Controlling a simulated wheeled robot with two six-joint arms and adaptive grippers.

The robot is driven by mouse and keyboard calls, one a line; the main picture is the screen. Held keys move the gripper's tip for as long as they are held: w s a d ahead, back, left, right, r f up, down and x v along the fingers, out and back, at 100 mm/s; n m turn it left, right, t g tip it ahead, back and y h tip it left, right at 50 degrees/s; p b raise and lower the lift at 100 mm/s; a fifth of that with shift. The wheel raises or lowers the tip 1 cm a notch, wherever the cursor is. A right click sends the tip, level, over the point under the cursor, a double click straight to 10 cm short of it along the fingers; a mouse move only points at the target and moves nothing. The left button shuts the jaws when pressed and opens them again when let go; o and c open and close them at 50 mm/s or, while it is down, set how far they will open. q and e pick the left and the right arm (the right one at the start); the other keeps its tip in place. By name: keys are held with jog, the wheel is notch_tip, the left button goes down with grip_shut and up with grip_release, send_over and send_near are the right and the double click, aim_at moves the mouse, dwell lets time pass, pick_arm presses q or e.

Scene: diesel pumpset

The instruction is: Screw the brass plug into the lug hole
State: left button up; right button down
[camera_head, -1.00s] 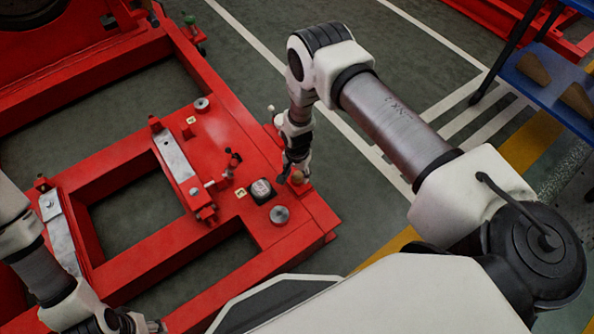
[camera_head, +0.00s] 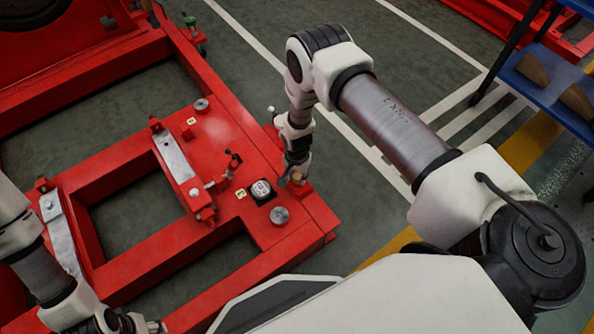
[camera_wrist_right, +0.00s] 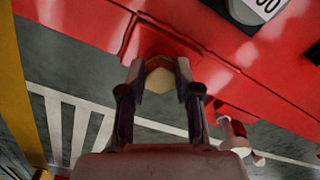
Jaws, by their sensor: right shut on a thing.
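The brass plug (camera_wrist_right: 158,79) shows as a tan six-sided head between the fingertips of my right gripper (camera_wrist_right: 158,82) in the right wrist view. My right gripper is shut on it. In the head view the right gripper (camera_head: 290,179) points down at the red lug (camera_head: 304,189) on the outer side of the red frame. The lug (camera_wrist_right: 160,43) lies right behind the plug in the wrist view. The lug hole is hidden, so how deep the plug sits cannot be told. My left gripper (camera_head: 155,326) is low at the left, its fingers small and partly cut off.
The red base frame (camera_head: 228,145) carries a black-and-white gauge (camera_head: 261,190), a round metal post (camera_head: 279,215) and a small red valve-like part (camera_head: 232,163). A pale-knobbed fitting (camera_wrist_right: 236,138) stands near the right gripper. A blue shelf (camera_head: 545,85) is at the right.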

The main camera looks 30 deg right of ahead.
aim_at(296, 177)
jog(key=m, duration=0.5)
jog(key=shift+w+m, duration=0.15)
jog(key=shift+m, duration=0.15)
jog(key=m, duration=0.6)
jog(key=c, duration=0.7)
grip_release()
notch_tip(296, 177, up, 12)
jog(key=shift+f, duration=0.1)
